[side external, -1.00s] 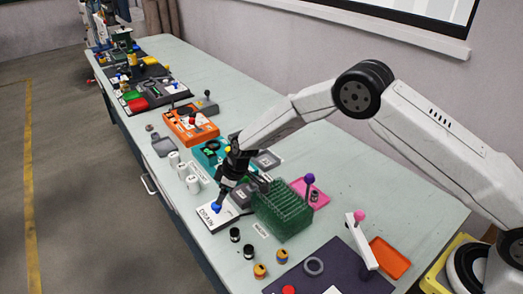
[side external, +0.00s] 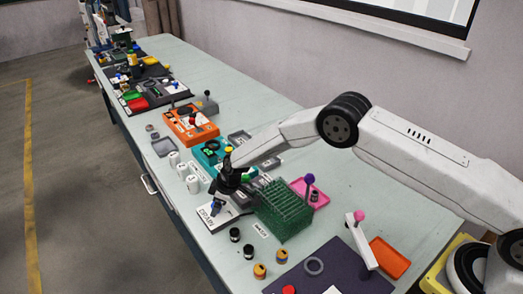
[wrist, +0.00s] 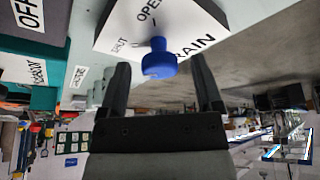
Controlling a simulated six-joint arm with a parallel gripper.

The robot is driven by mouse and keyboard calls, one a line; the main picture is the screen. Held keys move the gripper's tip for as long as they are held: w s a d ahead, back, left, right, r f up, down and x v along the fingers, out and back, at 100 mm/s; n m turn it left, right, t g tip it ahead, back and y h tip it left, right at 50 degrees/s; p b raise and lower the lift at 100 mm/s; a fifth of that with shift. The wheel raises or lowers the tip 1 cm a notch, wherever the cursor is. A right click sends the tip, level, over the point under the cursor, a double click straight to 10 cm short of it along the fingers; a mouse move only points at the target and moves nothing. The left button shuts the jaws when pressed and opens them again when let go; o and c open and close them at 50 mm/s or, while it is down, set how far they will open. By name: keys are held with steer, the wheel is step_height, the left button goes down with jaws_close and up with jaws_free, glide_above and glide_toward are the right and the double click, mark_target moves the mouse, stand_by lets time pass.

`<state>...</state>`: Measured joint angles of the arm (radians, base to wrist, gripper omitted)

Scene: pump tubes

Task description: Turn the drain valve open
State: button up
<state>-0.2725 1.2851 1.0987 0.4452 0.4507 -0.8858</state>
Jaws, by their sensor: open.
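The drain valve is a blue knob (wrist: 159,62) on a short stem, on a white plate (wrist: 113,34) marked DRAIN, OPEN and SHUT. My gripper (wrist: 160,72) is open, with one finger on each side of the knob and a visible gap to each. I cannot tell which mark the knob points to. In the side external view my gripper (side external: 217,203) is low over the front edge of the bench, at the plate.
A green tube rack (side external: 284,210) stands close to the right of my gripper. Several white cups (side external: 183,171) stand to the left, and black-and-white caps (side external: 235,235) in front. A teal tray (side external: 207,153) and an orange unit (side external: 190,125) lie farther back.

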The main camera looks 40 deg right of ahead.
jaws_close()
steer(key=shift+m, duration=0.8)
steer(key=shift+a+m+t+h, duration=0.15)
steer(key=shift+m+t+h, duration=0.5)
steer(key=shift+m, duration=0.85)
steer(key=shift+a+m+h, duration=0.1)
steer(key=shift+m+h, duration=0.95)
steer(key=shift+m, duration=1.35)
steer(key=m, duration=0.2)
steer(key=m+h, duration=0.1)
steer(key=m, duration=0.1)
steer(key=shift+a+h, duration=0.1)
steer(key=shift+h, duration=0.2)
steer(key=m+g+h, duration=0.1)
steer(key=m, duration=0.3)
steer(key=shift+m+h, duration=0.3)
steer(key=shift+m, duration=0.1)
